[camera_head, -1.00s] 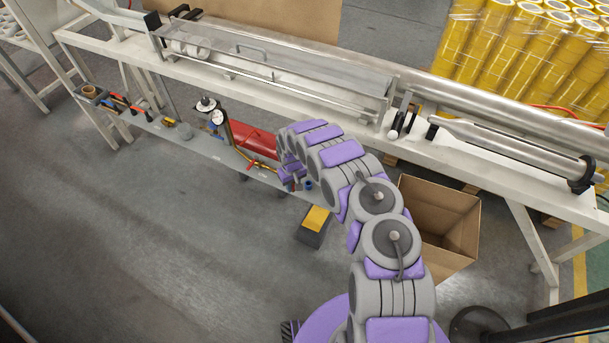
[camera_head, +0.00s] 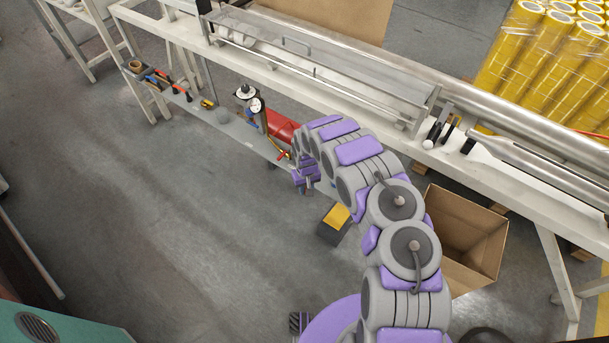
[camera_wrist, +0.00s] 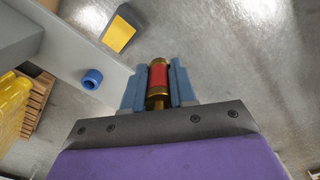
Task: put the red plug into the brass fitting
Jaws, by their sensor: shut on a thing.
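My gripper (camera_wrist: 158,90) is shut on the red plug (camera_wrist: 158,76), a short red cylinder with brass-coloured ends, held between blue fingers in the wrist view. In the head view my gripper (camera_head: 308,186) hangs beside the front edge of the low grey shelf (camera_head: 240,135), and the plug cannot be made out there. I cannot pick out the brass fitting for certain. A brass-coloured line with a red valve handle (camera_head: 281,155) shows just left of my gripper, partly hidden by my arm.
A red tank (camera_head: 282,126) and a gauge (camera_head: 256,105) stand on the shelf. A blue ring (camera_wrist: 92,78) sits on it near my gripper. A yellow-topped block (camera_head: 335,222) and a cardboard box (camera_head: 465,235) are on the floor.

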